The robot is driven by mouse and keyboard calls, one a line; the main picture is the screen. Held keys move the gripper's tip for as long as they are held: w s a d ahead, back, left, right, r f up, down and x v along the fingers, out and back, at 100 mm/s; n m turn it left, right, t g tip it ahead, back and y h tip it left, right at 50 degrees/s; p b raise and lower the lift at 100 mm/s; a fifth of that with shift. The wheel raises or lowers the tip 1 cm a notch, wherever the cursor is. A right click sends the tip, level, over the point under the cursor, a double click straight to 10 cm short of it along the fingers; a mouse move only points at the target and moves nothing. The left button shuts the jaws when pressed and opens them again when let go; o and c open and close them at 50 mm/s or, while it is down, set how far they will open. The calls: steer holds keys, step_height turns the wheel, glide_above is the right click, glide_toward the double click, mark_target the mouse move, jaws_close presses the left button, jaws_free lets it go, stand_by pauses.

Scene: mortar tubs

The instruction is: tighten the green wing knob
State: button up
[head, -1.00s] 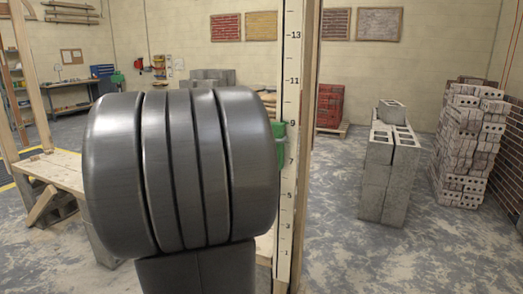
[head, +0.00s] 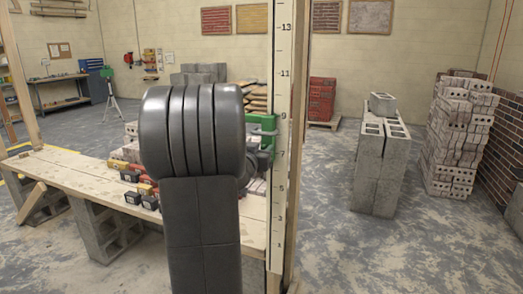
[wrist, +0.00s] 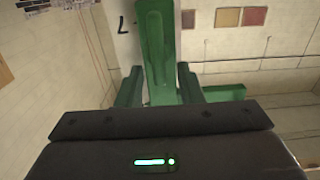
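The green wing knob (wrist: 158,55) stands upright in the middle of the wrist view. In the head view the green clamp piece (head: 258,140) sits on the post with the numbered scale (head: 282,110). My gripper (head: 264,130) is at its upper part, small and mostly behind my grey arm. A further green part (wrist: 224,93) shows right of the fingers in the wrist view.
A plank bench (head: 80,180) on concrete blocks runs behind my arm, with small tools and boxes (head: 135,177) on it. Concrete blocks (head: 378,165) and a brick stack (head: 458,135) stand to the right. The floor between post and blocks is clear.

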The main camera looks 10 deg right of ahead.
steer(key=shift+c, duration=0.2)
jaws_close()
steer(key=shift+m, duration=0.3)
steer(key=shift+s+d+f+m+b, duration=0.35)
steer(key=shift+m+b, duration=1.15)
steer(key=shift+m, duration=1.35)
steer(key=shift+s+d+f+m+b, duration=0.15)
steer(key=shift+d+f+m+b, duration=0.35)
steer(key=shift+m+b, duration=1.7)
steer(key=shift+s+d+f+m+b, duration=0.25)
steer(key=shift+f+m+b, duration=0.4)
steer(key=shift+m, duration=2.9)
steer(key=shift+r, duration=0.15)
